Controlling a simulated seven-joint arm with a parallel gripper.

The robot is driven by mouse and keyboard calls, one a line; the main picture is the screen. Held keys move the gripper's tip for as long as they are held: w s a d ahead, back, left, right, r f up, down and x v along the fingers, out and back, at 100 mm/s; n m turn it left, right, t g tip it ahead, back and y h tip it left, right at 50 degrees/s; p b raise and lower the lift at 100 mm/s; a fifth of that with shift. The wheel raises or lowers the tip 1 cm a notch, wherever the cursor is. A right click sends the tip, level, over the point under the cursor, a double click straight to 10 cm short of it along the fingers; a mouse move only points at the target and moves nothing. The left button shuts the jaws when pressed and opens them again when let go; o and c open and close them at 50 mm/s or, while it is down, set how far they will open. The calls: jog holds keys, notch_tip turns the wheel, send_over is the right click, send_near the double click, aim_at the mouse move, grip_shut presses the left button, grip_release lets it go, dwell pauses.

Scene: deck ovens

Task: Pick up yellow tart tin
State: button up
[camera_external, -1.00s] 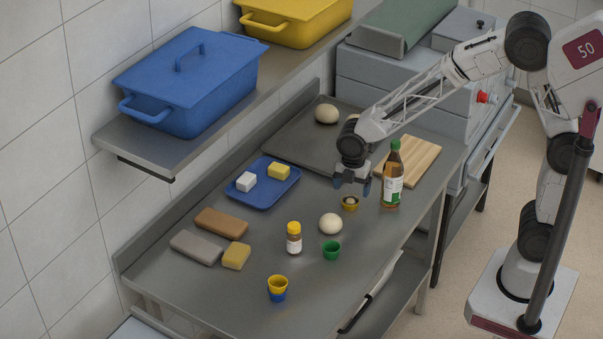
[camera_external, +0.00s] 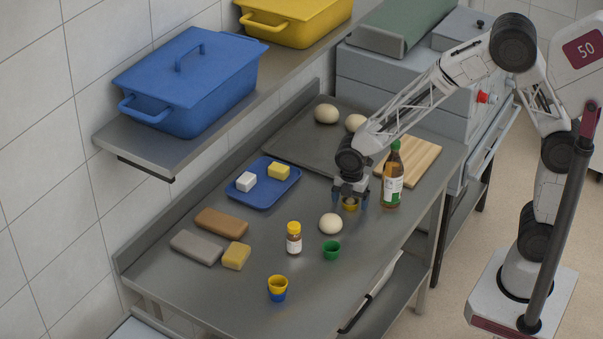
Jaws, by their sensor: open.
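A small yellow tin (camera_external: 350,206) with a pale round thing in it stands on the steel worktop. My gripper (camera_external: 350,199) is open, low over this tin, with a finger at either side of it. The hand partly hides the tin's top, and I cannot tell whether the fingers touch it. Another yellow tin (camera_external: 277,283) sits in a blue tin (camera_external: 278,296) near the front of the worktop, well away from my gripper.
A bottle (camera_external: 392,180) with a green cap stands close right of my gripper. A dough ball (camera_external: 330,224), a green tin (camera_external: 332,250) and a yellow-capped jar (camera_external: 294,238) stand in front. A blue tray (camera_external: 264,200) lies left. The front worktop (camera_external: 220,300) has free room.

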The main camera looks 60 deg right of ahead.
jog(key=c, duration=1)
jog(key=shift+r, duration=0.1)
jog(key=shift+r, duration=4.95)
